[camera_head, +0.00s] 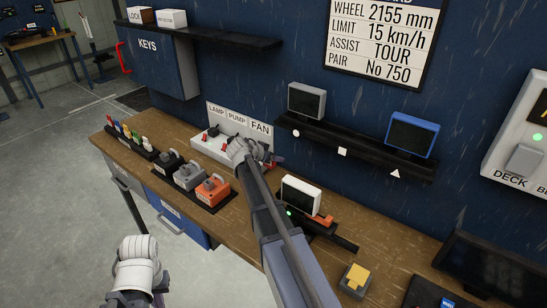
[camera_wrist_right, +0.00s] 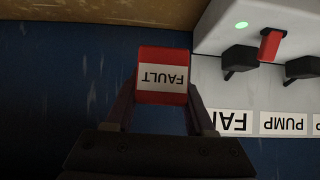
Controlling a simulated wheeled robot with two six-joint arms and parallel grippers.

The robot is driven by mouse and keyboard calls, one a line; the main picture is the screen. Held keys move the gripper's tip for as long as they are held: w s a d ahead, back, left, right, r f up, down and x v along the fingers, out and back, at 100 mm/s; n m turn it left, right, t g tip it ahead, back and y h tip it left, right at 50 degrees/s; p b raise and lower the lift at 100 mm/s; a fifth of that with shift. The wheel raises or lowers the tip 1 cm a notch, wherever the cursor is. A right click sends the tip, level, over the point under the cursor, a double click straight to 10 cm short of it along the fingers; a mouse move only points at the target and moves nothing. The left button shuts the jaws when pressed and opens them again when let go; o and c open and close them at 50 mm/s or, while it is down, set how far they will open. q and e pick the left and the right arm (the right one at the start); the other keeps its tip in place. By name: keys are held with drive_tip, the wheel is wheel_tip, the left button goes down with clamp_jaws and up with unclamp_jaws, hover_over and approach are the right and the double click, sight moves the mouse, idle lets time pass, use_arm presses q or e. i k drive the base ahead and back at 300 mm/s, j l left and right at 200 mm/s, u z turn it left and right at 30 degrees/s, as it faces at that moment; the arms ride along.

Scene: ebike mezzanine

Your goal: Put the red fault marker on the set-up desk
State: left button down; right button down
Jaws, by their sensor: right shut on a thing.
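The red fault marker (camera_wrist_right: 162,77), a block with a white FAULT label, is between the two fingers of my right gripper (camera_wrist_right: 160,100) in the right wrist view. The gripper is shut on it. In the head view my right gripper (camera_head: 272,160) is at the wall side of the wooden desk (camera_head: 150,123), just right of the white switch box, and mostly hides the marker. I cannot tell whether the marker touches anything. My left gripper (camera_head: 160,286) is low at the left, in front of the desk, only partly seen; its jaws are unclear.
The switch box (camera_head: 213,148) carries a LAMP, PUMP, FAN sign (camera_head: 239,125). Battery-like blocks (camera_head: 212,190), coloured bottles (camera_head: 128,132), a white-framed screen (camera_head: 301,196) and a yellow button (camera_head: 357,276) stand on the desk. A black shelf (camera_head: 350,149) juts from the wall.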

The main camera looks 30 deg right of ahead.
sight(392, 264)
drive_tip(key=k+u, duration=0.1)
drive_tip(key=u, duration=0.35)
drive_tip(key=j+u, duration=0.15)
drive_tip(key=u, duration=0.3)
drive_tip(key=k+j+u, duration=0.1)
drive_tip(key=u, duration=0.35)
drive_tip(key=j+u, duration=0.2)
drive_tip(key=u, duration=0.25)
drive_tip(key=j+u, duration=0.85)
drive_tip(key=j, duration=0.3)
drive_tip(key=j+z, duration=0.2)
drive_tip(key=j, duration=0.15)
drive_tip(key=z, duration=0.45)
drive_tip(key=j+z, duration=0.1)
drive_tip(key=z, duration=0.35)
drive_tip(key=k+z, duration=0.1)
drive_tip(key=z, duration=0.8)
drive_tip(key=k+z, duration=0.1)
drive_tip(key=z, duration=0.8)
drive_tip(key=k+z, duration=0.1)
drive_tip(key=z, duration=0.3)
drive_tip(key=l+z, duration=0.1)
drive_tip(key=z, duration=0.35)
